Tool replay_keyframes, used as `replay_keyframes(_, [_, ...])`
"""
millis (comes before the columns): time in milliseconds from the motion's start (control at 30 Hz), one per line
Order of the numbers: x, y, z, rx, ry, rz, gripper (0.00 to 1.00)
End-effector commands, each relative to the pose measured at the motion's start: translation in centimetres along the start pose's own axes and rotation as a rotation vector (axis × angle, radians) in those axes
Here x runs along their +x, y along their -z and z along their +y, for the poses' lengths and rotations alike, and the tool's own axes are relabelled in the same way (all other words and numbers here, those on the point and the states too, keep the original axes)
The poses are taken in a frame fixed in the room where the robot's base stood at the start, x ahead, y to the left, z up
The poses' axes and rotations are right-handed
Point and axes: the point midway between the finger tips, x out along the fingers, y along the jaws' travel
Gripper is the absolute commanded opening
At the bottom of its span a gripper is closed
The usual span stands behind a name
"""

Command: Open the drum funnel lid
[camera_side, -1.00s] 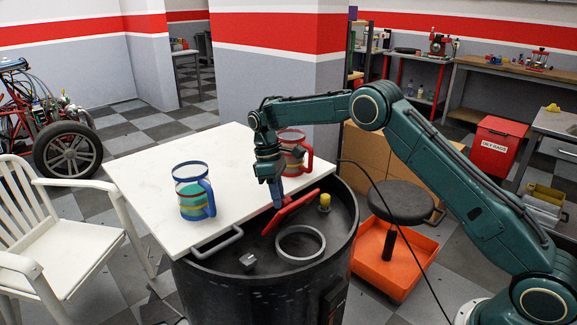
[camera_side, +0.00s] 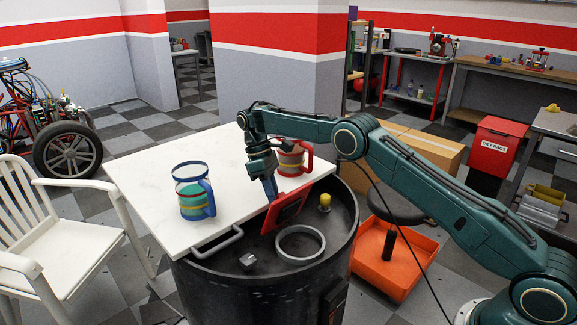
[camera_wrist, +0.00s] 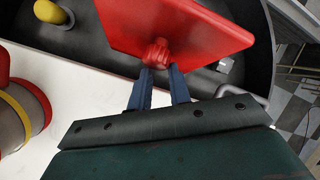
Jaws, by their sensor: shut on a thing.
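The black drum (camera_side: 262,290) stands at the front, beside the white table. On its top the red funnel lid (camera_side: 287,208) is tilted up steeply, standing behind the grey funnel ring (camera_side: 300,257), whose opening shows clear. My gripper (camera_side: 271,190) is at the lid's upper edge. In the wrist view the blue fingers of my gripper (camera_wrist: 159,82) are shut on the red knob (camera_wrist: 157,52) of the lid (camera_wrist: 185,25).
A yellow-capped bung (camera_side: 324,202) and a small grey block (camera_side: 247,261) are on the drum top. A blue-banded mug (camera_side: 194,190) and a red mug (camera_side: 291,160) stand on the white table (camera_side: 150,180). A grey handle (camera_side: 217,244) is near the drum rim.

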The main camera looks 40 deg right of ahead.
Motion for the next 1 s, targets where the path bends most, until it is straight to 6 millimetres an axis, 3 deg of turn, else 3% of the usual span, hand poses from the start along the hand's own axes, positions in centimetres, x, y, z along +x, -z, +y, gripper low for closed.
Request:
replay_keyframes(33, [0.46,-0.61,1.29,0.022,0.012,0.000,0.00])
replay_keyframes(567, [0.46,-0.61,1.28,0.019,0.018,-0.009,0.00])
replay_keyframes(600, [0.46,-0.62,1.27,0.019,0.018,-0.010,0.23])
replay_keyframes(733, [0.40,-0.67,1.26,0.020,0.018,-0.010,0.49])
replay_keyframes(1000, [0.13,-0.62,1.11,0.017,0.015,-0.007,0.49])
